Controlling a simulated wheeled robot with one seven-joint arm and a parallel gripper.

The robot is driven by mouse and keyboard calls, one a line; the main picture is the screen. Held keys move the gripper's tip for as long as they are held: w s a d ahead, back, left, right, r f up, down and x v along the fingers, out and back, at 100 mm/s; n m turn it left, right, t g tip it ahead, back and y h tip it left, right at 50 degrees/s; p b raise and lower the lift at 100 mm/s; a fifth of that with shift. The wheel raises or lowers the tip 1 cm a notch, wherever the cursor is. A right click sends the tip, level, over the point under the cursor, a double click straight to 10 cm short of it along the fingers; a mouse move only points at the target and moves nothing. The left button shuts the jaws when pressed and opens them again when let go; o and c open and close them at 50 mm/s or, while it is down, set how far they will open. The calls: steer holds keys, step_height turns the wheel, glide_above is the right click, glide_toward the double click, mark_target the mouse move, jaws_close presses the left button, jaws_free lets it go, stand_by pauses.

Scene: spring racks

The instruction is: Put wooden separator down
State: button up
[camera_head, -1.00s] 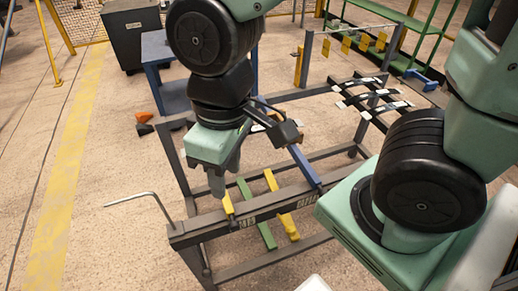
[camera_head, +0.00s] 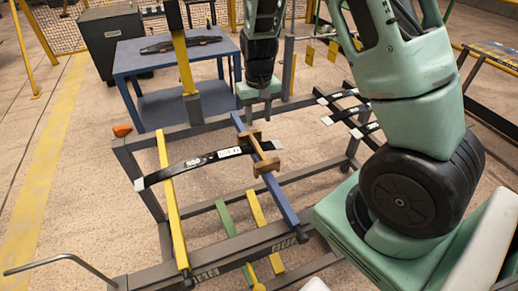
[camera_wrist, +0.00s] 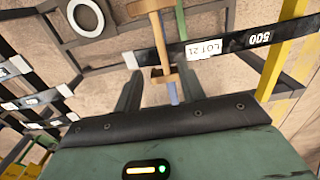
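The wooden separator (camera_head: 262,153) is an H-shaped brown piece. It rests at the blue bar (camera_head: 285,205) of the rack, where the black leaf spring (camera_head: 205,162) crosses. In the wrist view the separator (camera_wrist: 157,42) lies beyond the fingers, its near crosspiece showing in the gap. My gripper (camera_head: 257,112) hangs behind the separator in the head view, apart from it. In the wrist view its two fingers (camera_wrist: 160,92) are spread with nothing held. The labelled spring (camera_wrist: 225,46) also shows there. The exact contact under the separator is hidden.
A yellow bar (camera_head: 170,205) supports the spring's left end. Several black springs (camera_head: 350,112) lie at the rack's right. A blue table (camera_head: 165,57) with a dark part stands behind. A bent grey handle (camera_head: 60,258) sticks out front left.

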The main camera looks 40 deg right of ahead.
mark_target(258, 148)
step_height(258, 148, down, 14)
steer(key=shift+s+a+r+p, duration=0.1)
steer(key=shift+r+p, duration=0.1)
steer(key=shift+p, duration=0.95)
jaws_close()
